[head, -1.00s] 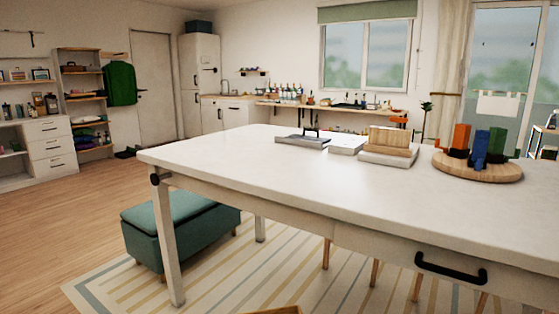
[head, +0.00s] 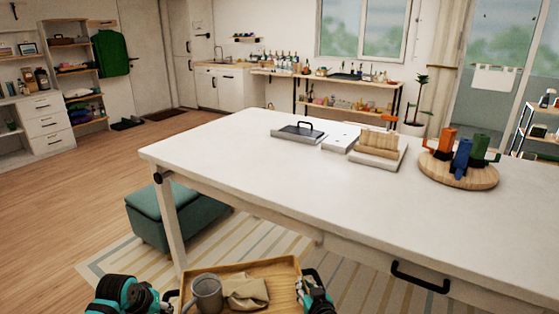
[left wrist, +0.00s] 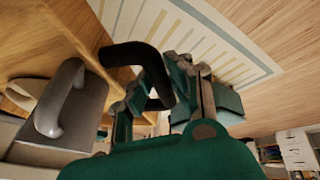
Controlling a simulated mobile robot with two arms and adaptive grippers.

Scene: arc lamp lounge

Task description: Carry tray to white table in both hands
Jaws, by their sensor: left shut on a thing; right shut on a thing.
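The wooden tray (head: 262,265) is at the bottom of the head view, in front of the white table (head: 235,155) and lower than its top. A grey mug (head: 207,292) and a crumpled beige cloth (head: 246,291) are on it. My left gripper (head: 171,300) is at the tray's left end. In the left wrist view its fingers (left wrist: 160,88) are shut around the black tray handle (left wrist: 134,54), with the mug (left wrist: 65,110) close by. My right gripper (head: 307,282) is shut on the handle at the right end. The tray's near edge is out of frame.
The table's near left part is bare. Farther back stand a grey tray with a black handle (head: 298,133), a white box (head: 341,137), a wooden block (head: 380,144) and a round board (head: 458,174) with coloured pieces. A green bench (head: 175,216) is beneath the table's left end.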

